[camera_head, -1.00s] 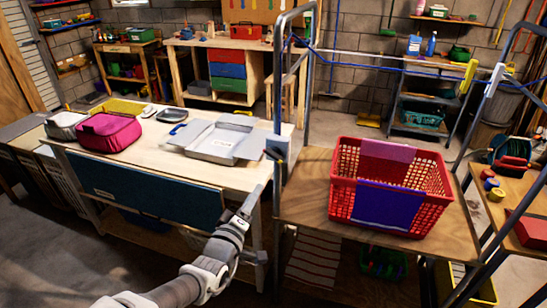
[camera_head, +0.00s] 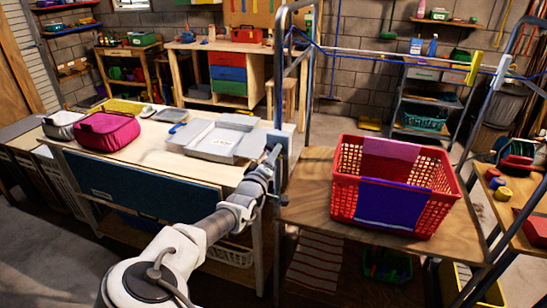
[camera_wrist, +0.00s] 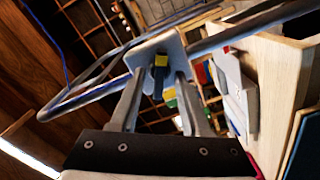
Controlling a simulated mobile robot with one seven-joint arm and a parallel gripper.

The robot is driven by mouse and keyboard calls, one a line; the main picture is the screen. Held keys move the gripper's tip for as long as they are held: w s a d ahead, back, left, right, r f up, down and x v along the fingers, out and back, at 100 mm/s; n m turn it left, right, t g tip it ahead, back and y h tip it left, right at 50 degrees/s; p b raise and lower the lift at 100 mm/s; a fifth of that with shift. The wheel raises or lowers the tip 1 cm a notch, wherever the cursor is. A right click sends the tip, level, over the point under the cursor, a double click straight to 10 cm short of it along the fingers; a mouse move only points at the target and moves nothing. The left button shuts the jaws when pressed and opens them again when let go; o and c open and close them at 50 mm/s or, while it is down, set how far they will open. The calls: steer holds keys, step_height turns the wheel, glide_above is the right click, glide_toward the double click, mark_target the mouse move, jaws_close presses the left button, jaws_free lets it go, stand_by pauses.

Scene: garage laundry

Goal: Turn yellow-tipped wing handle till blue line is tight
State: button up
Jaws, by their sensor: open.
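The yellow-tipped wing handle (camera_wrist: 161,61) shows in the wrist view on a pale grey plate (camera_wrist: 150,47) fixed to the metal frame. My gripper (camera_wrist: 159,77) is open, with one finger on each side of the handle; I cannot tell whether either finger touches it. In the head view my gripper (camera_head: 273,158) is at the plate on the frame post, and the handle is mostly hidden by it. The blue line (camera_head: 385,58) runs from the frame's upper left to the right side. It also shows in the wrist view (camera_wrist: 47,40).
A red laundry basket (camera_head: 432,205) with cloths stands on the wooden shelf (camera_head: 300,205) right of my arm. A pale table (camera_head: 150,150) at left holds a pink bag (camera_head: 108,134) and a grey open case (camera_head: 215,140). A yellow clip (camera_head: 474,68) is at the line's right end.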

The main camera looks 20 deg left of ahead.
steer(key=shift+w, duration=0.45)
steer(key=shift+r, duration=0.1)
jaws_close()
